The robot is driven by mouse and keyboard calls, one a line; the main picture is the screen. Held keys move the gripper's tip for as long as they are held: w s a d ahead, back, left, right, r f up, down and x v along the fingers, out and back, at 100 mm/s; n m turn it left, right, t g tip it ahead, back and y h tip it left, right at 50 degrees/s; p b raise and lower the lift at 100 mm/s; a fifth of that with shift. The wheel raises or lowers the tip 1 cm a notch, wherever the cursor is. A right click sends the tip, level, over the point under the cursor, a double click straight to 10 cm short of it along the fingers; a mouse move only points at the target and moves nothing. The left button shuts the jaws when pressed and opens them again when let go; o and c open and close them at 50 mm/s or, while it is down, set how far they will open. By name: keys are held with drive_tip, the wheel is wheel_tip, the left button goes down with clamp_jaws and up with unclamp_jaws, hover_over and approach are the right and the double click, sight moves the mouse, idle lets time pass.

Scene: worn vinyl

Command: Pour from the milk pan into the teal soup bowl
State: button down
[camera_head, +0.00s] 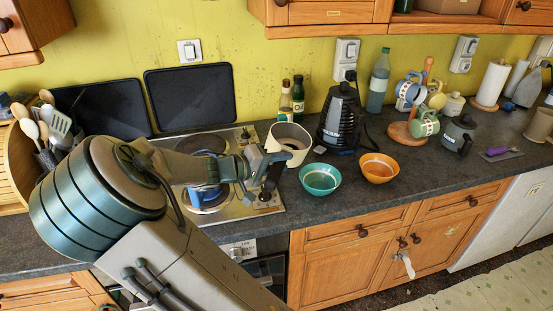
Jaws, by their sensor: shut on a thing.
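The milk pan (289,157) is cream-coloured, with its round opening and brown inside showing, near the right edge of the hob. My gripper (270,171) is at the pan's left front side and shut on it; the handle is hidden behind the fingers. I cannot tell if the pan is clear of the surface or slightly tilted. The teal soup bowl (320,188) stands upright on the counter, in front and to the right of the pan. No stream shows between the pan and the bowl.
An orange bowl (379,177) stands right of the teal one. The hob (240,207) lies under my arm. A wooden mug tree (402,134) stands farther right. The dark counter (335,211) is bare in front of the bowls.

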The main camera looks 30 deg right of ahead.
wheel_tip(320, 180, down, 2)
drive_tip(key=shift+f+m+y+b, duration=0.1)
drive_tip(key=shift+m+y+b, duration=0.2)
drive_tip(key=shift+b, duration=0.3)
drive_tip(key=shift+s+d+r+m+t+y+p, duration=0.35)
drive_tip(key=shift+r+m+t+y+p, duration=0.1)
drive_tip(key=shift+r+m+y, duration=0.3)
drive_tip(key=shift+w+a+f, duration=0.1)
drive_tip(key=shift+f, duration=0.25)
drive_tip(key=shift+s+d+f+m+t+y+b, duration=0.15)
drive_tip(key=shift+s+f+m+t+y+b, duration=0.1)
drive_tip(key=shift+f+y+b, duration=0.5)
drive_tip(key=shift+s+d+f+m+t+y+b, duration=0.1)
drive_tip(key=shift+s+f+m+y+b, duration=0.1)
drive_tip(key=shift+f+b, duration=0.5)
drive_tip(key=shift+r, duration=0.2)
